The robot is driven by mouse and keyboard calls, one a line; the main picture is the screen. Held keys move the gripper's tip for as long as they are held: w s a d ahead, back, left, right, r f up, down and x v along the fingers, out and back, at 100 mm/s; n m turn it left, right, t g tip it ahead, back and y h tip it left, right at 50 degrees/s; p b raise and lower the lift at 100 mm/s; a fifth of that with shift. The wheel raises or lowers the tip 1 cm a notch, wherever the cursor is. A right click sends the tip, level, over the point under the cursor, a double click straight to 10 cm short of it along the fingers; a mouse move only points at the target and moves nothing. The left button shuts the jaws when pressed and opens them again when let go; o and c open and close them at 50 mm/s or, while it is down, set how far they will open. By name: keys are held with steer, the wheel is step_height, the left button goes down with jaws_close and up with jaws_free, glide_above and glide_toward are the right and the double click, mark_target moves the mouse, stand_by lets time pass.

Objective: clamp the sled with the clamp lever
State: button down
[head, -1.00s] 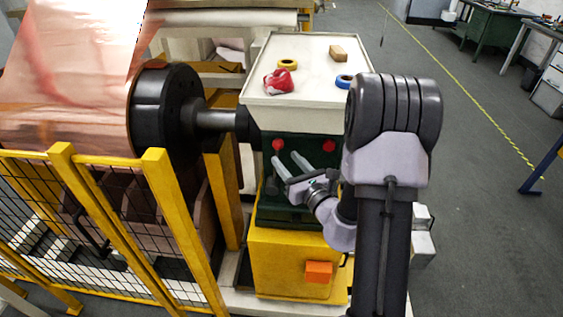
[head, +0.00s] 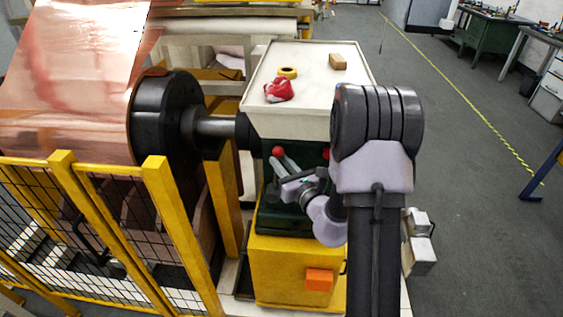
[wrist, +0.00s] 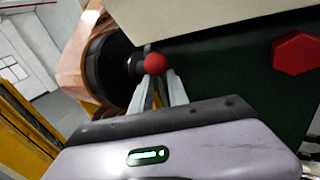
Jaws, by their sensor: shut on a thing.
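The clamp lever's red ball knob (wrist: 155,62) shows at my fingertips in the wrist view, and also in the head view (head: 278,151). It is on the front of the dark green machine body (wrist: 225,95), beneath the pale top. My gripper (wrist: 154,84) is shut on the lever at the knob. Its two pale fingers converge just below the ball. The lever's shaft is mostly hidden behind the fingers. The green body sits on a yellow pedestal (head: 275,272). I cannot clearly tell the sled from the green body.
A red hexagonal part (wrist: 295,53) is on the green front to the right. The pale tray top (head: 310,62) holds a red cloth (head: 278,89), yellow tape (head: 287,72) and a wooden block (head: 338,62). A copper roll (head: 65,90) and yellow fence (head: 160,200) stand left. Floor at right is open.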

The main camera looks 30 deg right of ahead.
steer(key=shift+w+d+r, duration=0.2)
steer(key=shift+r, duration=0.3)
stand_by(0.6)
steer(key=shift+a+r+p, duration=0.1)
steer(key=shift+r+p, duration=0.05)
steer(key=shift+p, duration=0.2)
steer(key=shift+w+a+r+n+g+p, duration=0.3)
steer(key=shift+w+a+n+p, duration=0.25)
steer(key=shift+p, duration=0.45)
steer(key=shift+f, duration=0.35)
steer(key=c, duration=1.2)
jaws_free()
steer(key=shift+s+a, duration=0.15)
steer(key=shift+a, duration=0.05)
steer(key=shift+f, duration=0.2)
steer(key=shift+s, duration=0.1)
